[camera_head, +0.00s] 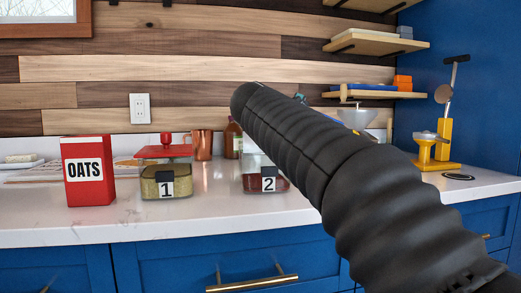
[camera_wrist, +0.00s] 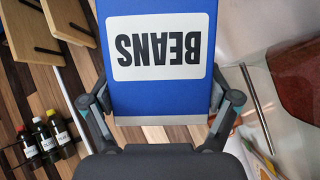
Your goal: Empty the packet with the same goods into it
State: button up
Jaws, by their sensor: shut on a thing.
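My gripper (camera_wrist: 158,100) is shut on a blue packet (camera_wrist: 122,95) with a white BEANS label. The label reads upside down in the wrist view. In the head view my arm hides the gripper and packet. A clear jar marked 2 (camera_head: 252,184) holds dark red goods and stands on the counter beside my arm, which partly covers it. A red-brown mass behind clear material (camera_wrist: 300,80) is close to the packet's right in the wrist view.
A red OATS packet (camera_head: 88,190) stands left of jar 1 on the white counter (camera_head: 140,222). A copper cup (camera_head: 202,145) and brown bottle (camera_head: 232,140) stand behind. A yellow stand (camera_head: 441,150) is at the right.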

jog(key=shift+a+r+n, duration=0.1)
jog(key=shift+r+n, duration=0.1)
jog(key=shift+n, duration=0.2)
jog(key=shift+a+r+n+t+h+p, duration=0.15)
jog(key=shift+a+r+n+t+p, duration=0.05)
jog(key=shift+a+n, duration=0.25)
jog(key=shift+a+r+n+t+h+p, duration=0.2)
jog(key=shift+a+n, duration=0.15)
jog(key=shift+a, duration=0.15)
dwell(0.4)
jog(key=shift+a+f+n+t+h+b, duration=0.3)
jog(key=shift+f+n+b, duration=0.25)
jog(key=shift+n+b, duration=0.15)
dwell(0.4)
jog(key=shift+w+a+r+n+t, duration=0.15)
jog(key=shift+a+n+t, duration=0.1)
jog(key=shift+n, duration=0.45)
jog(key=shift+s+a+r+n+t, duration=0.1)
jog(key=shift+a+r+n+t, duration=0.15)
jog(key=shift+n, duration=0.45)
jog(key=shift+w+a+r+n+t, duration=0.1)
jog(key=shift+a+n+t, duration=0.2)
jog(key=shift+n, duration=0.4)
dwell(3.0)
